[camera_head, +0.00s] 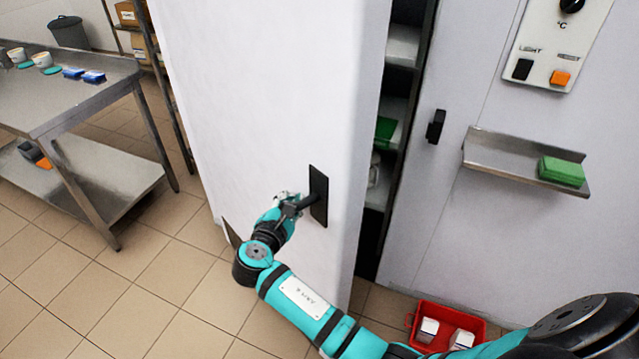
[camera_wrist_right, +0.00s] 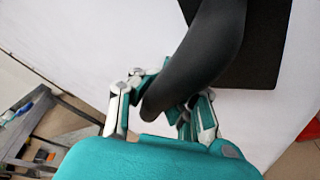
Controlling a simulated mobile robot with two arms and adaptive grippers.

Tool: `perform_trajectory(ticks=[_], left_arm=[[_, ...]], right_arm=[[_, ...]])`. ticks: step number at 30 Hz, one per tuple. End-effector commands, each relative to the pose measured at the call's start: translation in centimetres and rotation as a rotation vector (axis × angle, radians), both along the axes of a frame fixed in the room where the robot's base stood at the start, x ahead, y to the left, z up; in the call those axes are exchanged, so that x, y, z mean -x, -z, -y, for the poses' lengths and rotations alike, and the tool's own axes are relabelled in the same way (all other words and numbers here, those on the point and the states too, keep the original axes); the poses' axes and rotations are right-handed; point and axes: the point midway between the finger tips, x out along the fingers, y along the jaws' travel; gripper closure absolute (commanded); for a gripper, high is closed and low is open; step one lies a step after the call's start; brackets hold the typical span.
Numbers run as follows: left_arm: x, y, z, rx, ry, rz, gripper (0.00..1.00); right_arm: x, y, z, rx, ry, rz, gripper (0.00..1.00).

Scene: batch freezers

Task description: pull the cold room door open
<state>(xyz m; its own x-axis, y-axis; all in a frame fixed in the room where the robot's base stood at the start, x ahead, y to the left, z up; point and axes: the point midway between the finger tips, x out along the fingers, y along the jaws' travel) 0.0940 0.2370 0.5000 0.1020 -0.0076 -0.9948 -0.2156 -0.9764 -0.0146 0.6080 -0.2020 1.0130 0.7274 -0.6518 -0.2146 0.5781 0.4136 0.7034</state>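The cold room door (camera_head: 265,80) is a tall white panel standing ajar, with a dark gap at its right edge through which inside shelves show. Its black handle (camera_head: 319,195) is on a dark plate near that edge. My right gripper (camera_head: 288,203) is at the handle. In the right wrist view, the fingers of the gripper (camera_wrist_right: 162,100) lie on both sides of the black handle (camera_wrist_right: 205,50) and look closed around it. The fingertips are partly hidden behind the handle. My left gripper is not in view.
A steel table (camera_head: 60,115) with small tubs and blue items stands at the left. A red crate (camera_head: 413,325) with white cartons sits on the floor by the wall. Tiled floor left of the door is clear.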

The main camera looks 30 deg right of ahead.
Motion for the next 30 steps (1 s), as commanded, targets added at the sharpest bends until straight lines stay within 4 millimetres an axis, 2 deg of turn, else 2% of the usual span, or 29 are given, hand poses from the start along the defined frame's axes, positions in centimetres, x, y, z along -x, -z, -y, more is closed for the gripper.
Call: perform_trajectory(ticks=[1,6,11,15,19,25,30], left_arm=[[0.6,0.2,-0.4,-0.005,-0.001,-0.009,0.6],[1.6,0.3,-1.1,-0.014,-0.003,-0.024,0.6],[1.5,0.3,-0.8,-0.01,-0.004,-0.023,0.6],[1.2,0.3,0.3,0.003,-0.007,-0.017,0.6],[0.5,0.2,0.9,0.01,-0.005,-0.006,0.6],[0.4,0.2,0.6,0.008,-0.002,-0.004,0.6],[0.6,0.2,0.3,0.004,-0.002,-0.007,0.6]], right_arm=[[0.4,0.4,-0.5,0.003,0.013,-0.009,1.0],[0.9,0.2,-2.0,0.007,0.018,-0.006,1.0],[0.9,0.1,-2.0,0.008,0.018,-0.005,1.0],[0.9,0.1,-2.0,0.008,0.019,-0.007,1.0],[0.9,0.1,-2.0,0.008,0.018,-0.006,0.84],[0.8,0.0,-2.1,0.008,0.016,-0.002,0.58],[0.8,-0.1,-2.1,0.008,0.015,0.0,0.56]])
